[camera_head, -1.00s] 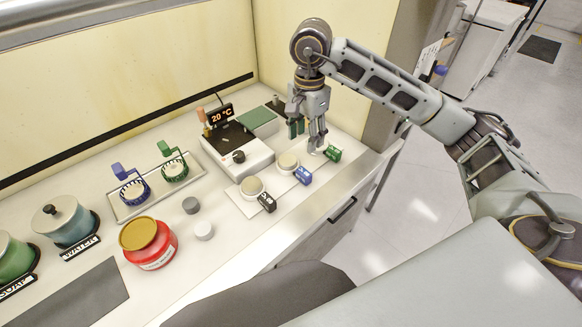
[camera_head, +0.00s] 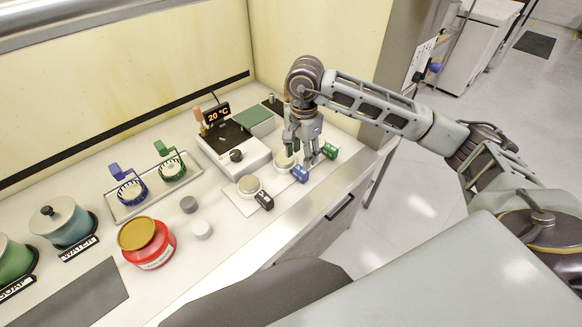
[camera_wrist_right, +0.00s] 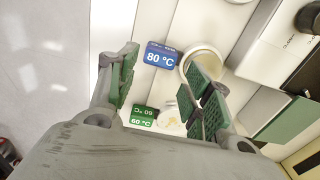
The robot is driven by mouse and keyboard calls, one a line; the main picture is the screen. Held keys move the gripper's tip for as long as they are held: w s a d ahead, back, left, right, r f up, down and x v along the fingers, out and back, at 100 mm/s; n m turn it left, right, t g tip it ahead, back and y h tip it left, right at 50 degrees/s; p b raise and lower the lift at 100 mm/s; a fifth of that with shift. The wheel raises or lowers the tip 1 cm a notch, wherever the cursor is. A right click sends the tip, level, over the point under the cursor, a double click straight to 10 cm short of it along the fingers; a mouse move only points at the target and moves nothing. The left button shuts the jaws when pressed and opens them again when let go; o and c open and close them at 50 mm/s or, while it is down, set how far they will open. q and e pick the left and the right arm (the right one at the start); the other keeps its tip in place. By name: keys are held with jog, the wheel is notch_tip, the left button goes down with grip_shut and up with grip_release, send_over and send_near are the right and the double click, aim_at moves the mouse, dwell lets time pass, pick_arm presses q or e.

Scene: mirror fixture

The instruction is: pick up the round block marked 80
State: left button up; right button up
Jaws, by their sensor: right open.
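The blue sign reading 80 °C (camera_wrist_right: 162,56) stands beside a pale round block (camera_wrist_right: 200,66) in the right wrist view. In the head view the blue sign (camera_head: 300,174) is in the middle, its round block (camera_head: 283,162) partly behind my gripper. A green 60 °C sign (camera_wrist_right: 143,117) stands by another round block (camera_wrist_right: 171,118). My right gripper (camera_head: 303,156) is open and empty, over the blocks between the blue and green signs. In the wrist view its green-padded fingers (camera_wrist_right: 162,95) are spread, the right one overlapping the edge of the 80 block. My left gripper is out of view.
A third round block (camera_head: 249,184) stands by a black sign (camera_head: 264,201). A device with a 20 °C display (camera_head: 218,116) is behind.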

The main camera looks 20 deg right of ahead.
aim_at(301, 170)
jog(key=shift+f, duration=0.6)
jog(key=shift+f+p, duration=0.3)
jog(key=shift+f, duration=1.55)
jog(key=shift+w+f+p, duration=0.1)
jog(key=shift+f+p, duration=0.2)
jog(key=shift+f, duration=0.5)
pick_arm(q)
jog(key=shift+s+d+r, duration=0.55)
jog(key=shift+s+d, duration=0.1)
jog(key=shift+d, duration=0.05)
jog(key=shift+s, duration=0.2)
pick_arm(e)
jog(key=c, duration=0.9)
